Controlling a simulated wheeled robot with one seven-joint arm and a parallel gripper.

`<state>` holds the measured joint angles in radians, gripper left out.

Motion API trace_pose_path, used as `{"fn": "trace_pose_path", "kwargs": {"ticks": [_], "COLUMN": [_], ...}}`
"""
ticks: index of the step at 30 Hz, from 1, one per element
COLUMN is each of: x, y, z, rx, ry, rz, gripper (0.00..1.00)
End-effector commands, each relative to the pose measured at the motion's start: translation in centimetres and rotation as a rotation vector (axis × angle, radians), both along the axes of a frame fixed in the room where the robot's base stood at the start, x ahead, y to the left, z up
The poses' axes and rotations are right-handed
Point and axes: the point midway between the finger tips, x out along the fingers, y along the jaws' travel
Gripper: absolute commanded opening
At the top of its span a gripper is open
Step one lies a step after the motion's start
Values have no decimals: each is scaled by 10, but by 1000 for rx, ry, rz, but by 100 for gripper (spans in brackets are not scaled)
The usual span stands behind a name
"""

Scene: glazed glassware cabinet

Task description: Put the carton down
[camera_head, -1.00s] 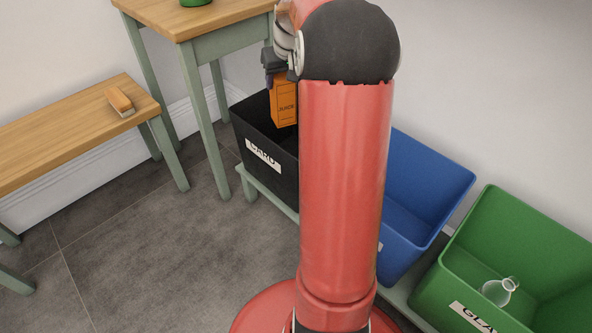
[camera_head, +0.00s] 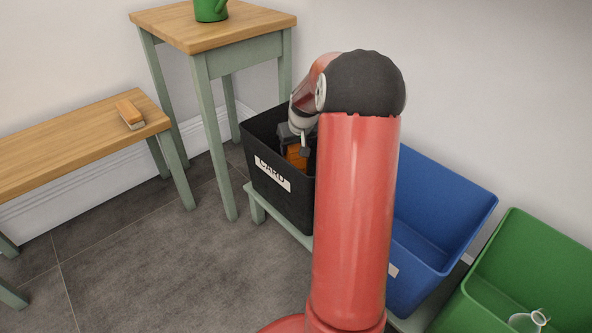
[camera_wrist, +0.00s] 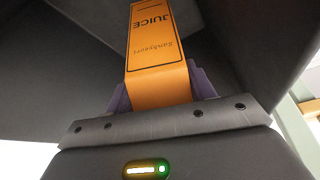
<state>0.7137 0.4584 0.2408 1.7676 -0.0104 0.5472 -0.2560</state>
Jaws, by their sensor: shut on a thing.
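The carton is orange with "JUICE" printed on it. In the wrist view the carton (camera_wrist: 155,50) stands out from between the purple finger pads of my gripper (camera_wrist: 162,92), which is shut on it. In the head view the carton (camera_head: 296,156) is low inside the black bin (camera_head: 285,199) labelled "CARD", and my gripper (camera_head: 294,145) is at the bin's mouth. Dark bin walls surround the carton in the wrist view. The carton's lower end is hidden, so I cannot tell whether it touches the bin floor.
A blue bin (camera_head: 455,200) and a green bin (camera_head: 535,265) with a clear glass vessel (camera_head: 530,321) stand to the right. A wooden table (camera_head: 215,30) with a green can (camera_head: 210,10) stands behind left. A brush (camera_head: 130,115) lies on the bench (camera_head: 75,135). The floor at left is clear.

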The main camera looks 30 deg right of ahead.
Motion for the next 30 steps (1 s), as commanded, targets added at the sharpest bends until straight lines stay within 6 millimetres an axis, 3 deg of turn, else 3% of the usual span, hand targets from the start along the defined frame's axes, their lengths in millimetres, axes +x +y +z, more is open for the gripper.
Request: {"fn": "trace_pose_path", "kwargs": {"ticks": [3,11,18,30], "x": [0,1,0,1], "y": [0,-1,0,-1], "z": [-23,-40,-74,-80], "rx": [0,-1,0,-2], "ry": [0,-2,-1,-3], "rz": [-1,0,-1,0], "gripper": [0,0,0,0]}}
